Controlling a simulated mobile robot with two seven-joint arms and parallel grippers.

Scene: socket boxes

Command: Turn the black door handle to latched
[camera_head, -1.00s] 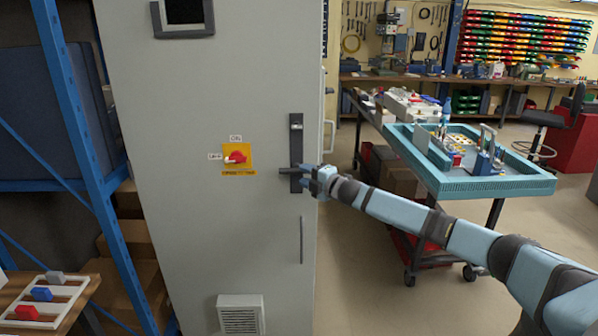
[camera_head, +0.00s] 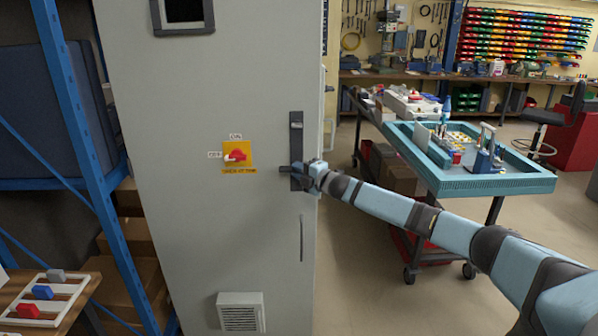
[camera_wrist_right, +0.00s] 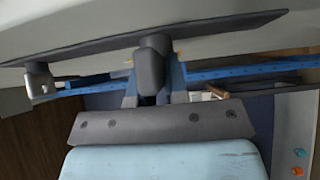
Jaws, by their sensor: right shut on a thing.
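The black door handle (camera_head: 284,169) is on a tall dark plate (camera_head: 296,125) near the right edge of the grey cabinet door. Its lever sticks out level to the left. My right gripper (camera_head: 302,177) is at the lower part of the plate, shut on the handle. The gripper hides part of the handle and the bottom of the plate. In the right wrist view, the dark handle piece (camera_wrist_right: 151,72) sits between my fingers, below the long plate (camera_wrist_right: 215,28). My left gripper is not in view.
A red rotary switch (camera_head: 237,156) on a yellow plate is left of the handle. A blue shelf frame (camera_head: 75,120) stands at the left. A blue-rimmed cart (camera_head: 490,186) stands at the right, behind my arm. Floor shows between cabinet and cart.

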